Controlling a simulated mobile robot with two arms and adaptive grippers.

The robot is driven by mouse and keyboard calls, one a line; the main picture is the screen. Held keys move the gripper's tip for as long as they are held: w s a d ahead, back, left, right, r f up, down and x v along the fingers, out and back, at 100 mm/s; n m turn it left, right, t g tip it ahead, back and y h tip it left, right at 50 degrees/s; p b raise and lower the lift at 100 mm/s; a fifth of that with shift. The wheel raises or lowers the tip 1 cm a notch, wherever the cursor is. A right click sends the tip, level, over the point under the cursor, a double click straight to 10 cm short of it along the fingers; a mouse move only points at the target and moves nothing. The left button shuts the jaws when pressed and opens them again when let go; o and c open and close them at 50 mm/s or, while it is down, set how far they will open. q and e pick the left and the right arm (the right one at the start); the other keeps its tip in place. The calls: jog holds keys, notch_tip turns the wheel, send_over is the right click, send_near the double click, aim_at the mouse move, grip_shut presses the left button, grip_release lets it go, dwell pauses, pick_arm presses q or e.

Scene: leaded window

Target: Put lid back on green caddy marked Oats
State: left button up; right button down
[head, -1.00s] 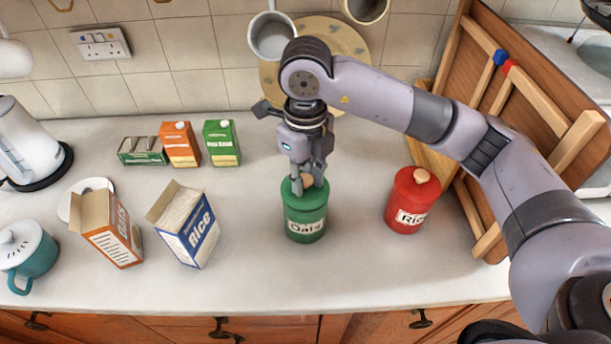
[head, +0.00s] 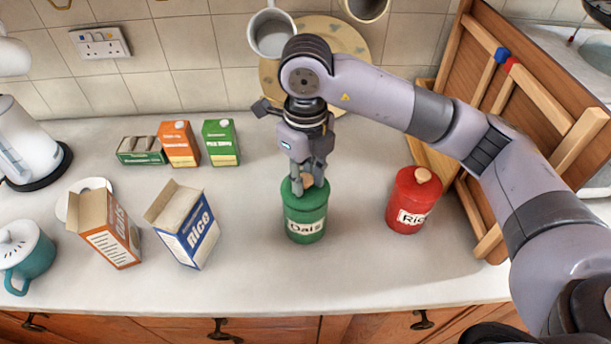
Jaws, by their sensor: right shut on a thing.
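The green caddy (head: 306,226) with the white Oats label stands upright on the worktop near the middle. Its green lid (head: 289,190) with a wooden knob sits at the top of the caddy, level as far as I can see. My right gripper (head: 306,184) points down from above and is shut on the lid's knob, which the fingers partly hide. I cannot tell from here whether the lid is fully seated. My left gripper does not show.
A red caddy (head: 411,202) marked Rice, lid on, stands to the right by a wooden rack (head: 482,150). An open Oats box (head: 110,238) and a Rice box (head: 190,236) stand left. Smaller cartons stand behind them. The worktop's front middle (head: 300,280) is clear.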

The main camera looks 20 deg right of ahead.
dwell(0.3)
jog(key=c, duration=1.2)
grip_release()
jog(key=shift+c, duration=0.2)
jog(key=shift+o, duration=0.4)
jog(key=o, duration=0.4)
jog(key=shift+r, duration=0.1)
jog(key=shift+r+p, duration=1.8)
jog(key=shift+r, duration=1.65)
jog(key=shift+c, duration=0.3)
